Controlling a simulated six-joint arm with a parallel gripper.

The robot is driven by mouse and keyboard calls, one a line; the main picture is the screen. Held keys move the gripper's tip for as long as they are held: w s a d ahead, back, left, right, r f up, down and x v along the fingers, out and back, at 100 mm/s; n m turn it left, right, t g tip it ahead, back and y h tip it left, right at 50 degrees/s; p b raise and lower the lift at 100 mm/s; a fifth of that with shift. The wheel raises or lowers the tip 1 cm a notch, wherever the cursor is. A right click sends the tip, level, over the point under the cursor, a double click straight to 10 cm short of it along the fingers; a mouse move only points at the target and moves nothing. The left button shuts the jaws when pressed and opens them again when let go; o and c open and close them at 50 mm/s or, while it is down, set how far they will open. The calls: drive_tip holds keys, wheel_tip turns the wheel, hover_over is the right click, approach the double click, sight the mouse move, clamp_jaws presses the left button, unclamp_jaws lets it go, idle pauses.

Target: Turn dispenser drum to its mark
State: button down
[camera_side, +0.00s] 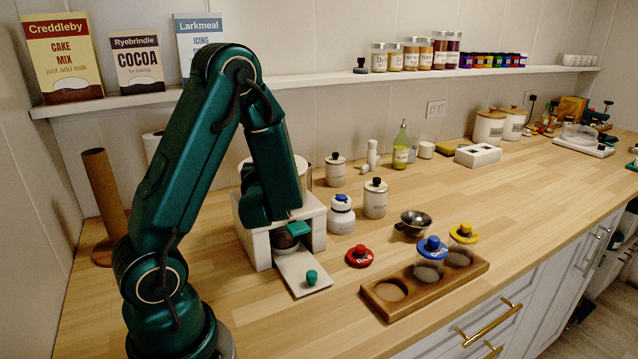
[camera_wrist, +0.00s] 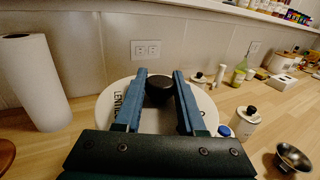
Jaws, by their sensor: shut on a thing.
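My gripper (camera_wrist: 159,80) is over the dispenser, its two blue fingers shut on the black knob (camera_wrist: 158,92) in the wrist view. The knob stands on the round white top of the dispenser drum (camera_wrist: 122,92). Dark lettering, partly hidden by the left finger, shows on the drum's left side. In the side view my arm covers the fingers, the knob and much of the drum. The white dispenser housing (camera_side: 316,218) stands on the counter, with a pale chute plate (camera_side: 300,268) in front. I cannot make out the drum's mark.
A green-topped piece (camera_side: 311,278) is on the plate. A paper roll (camera_wrist: 35,85) is left. The far right counter has open stretches.

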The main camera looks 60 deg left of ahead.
drive_tip(key=shift+m+t+h, duration=0.4)
drive_tip(key=shift+m+t, duration=0.1)
drive_tip(key=shift+t, duration=0.2)
drive_tip(key=c, duration=0.5)
unclamp_jaws()
